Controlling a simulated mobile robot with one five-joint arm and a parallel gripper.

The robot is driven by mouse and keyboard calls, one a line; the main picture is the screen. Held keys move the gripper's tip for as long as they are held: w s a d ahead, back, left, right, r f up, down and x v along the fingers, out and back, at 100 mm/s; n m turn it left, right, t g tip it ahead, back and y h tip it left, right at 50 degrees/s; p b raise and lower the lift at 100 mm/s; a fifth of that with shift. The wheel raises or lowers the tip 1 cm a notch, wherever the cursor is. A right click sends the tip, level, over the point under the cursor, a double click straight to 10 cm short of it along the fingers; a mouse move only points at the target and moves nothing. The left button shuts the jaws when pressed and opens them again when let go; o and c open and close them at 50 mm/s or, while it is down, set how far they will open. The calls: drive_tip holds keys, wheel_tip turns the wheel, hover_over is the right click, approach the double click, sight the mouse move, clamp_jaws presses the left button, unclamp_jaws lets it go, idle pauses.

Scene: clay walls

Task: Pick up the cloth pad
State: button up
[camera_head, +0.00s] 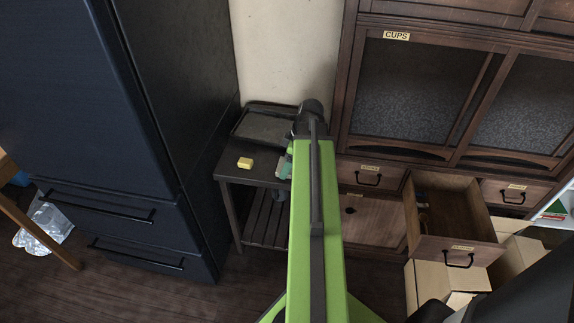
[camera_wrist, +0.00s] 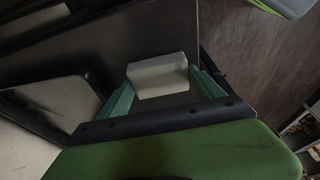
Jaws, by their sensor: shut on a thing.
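A pale grey-white block-shaped pad (camera_wrist: 157,75), which I take to be the cloth pad, sits between the two green fingers in the wrist view. My gripper (camera_wrist: 162,82) is shut on it, with one finger at each side. In the head view my gripper (camera_head: 284,169) is over the right part of the small dark side table (camera_head: 262,178), partly hidden behind my green arm. The pad cannot be made out clearly there. Whether it touches the tabletop, I cannot tell.
A small yellow block (camera_head: 245,162) lies on the side table, left of my gripper. A dark tray (camera_head: 264,127) is at the table's back. A dark fridge (camera_head: 175,100) stands left. A cabinet drawer (camera_head: 452,222) is open at right, above cardboard boxes (camera_head: 432,285).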

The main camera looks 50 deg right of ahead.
wheel_tip(320, 180, up, 10)
drive_tip(key=p, duration=0.9)
drive_tip(key=shift+f, duration=0.15)
drive_tip(key=o, duration=0.6)
drive_tip(key=c, duration=0.4)
drive_tip(key=shift+s, duration=0.1)
drive_tip(key=shift+c, duration=0.4)
